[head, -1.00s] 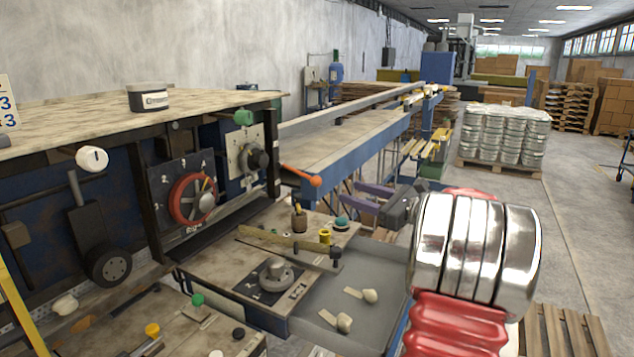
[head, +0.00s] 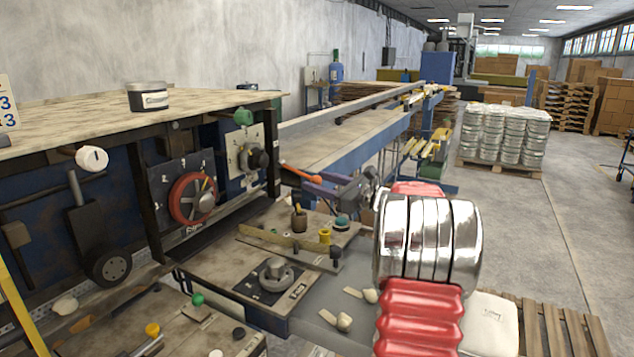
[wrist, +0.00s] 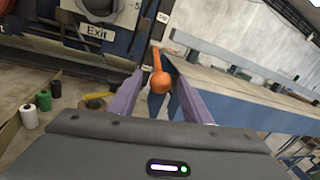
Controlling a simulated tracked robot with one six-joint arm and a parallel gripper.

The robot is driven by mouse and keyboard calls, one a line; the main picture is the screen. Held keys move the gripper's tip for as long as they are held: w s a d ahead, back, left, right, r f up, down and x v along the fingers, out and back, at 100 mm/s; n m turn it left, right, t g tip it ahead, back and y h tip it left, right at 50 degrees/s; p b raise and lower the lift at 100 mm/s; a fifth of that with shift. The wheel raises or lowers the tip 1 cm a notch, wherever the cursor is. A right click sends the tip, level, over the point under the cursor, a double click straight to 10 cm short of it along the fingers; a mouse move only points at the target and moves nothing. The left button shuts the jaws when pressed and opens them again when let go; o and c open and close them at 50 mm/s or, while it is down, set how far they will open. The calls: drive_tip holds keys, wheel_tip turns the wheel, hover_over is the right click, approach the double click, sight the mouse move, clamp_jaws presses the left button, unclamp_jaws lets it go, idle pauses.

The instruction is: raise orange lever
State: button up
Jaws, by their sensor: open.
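The orange lever (head: 297,172) sticks out from the machine's right end, beside the blue conveyor frame, in the head view. It slopes slightly down to the right, and its knob is partly hidden by my gripper. In the wrist view the orange lever (wrist: 160,77) points toward the camera, its round knob between my two purple fingers. My gripper (head: 318,182) is open around the lever's knob end in the head view. In the wrist view my gripper (wrist: 164,78) shows a gap on both sides of the knob, with no clear contact.
The blue conveyor (head: 350,150) runs back to the right of the lever. A red handwheel (head: 192,198) and a dial panel (head: 250,160) are on the machine front.

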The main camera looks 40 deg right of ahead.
drive_tip(key=shift+w+a, duration=0.1)
drive_tip(key=shift+w, duration=0.6)
drive_tip(key=shift+c, duration=0.2)
clamp_jaws()
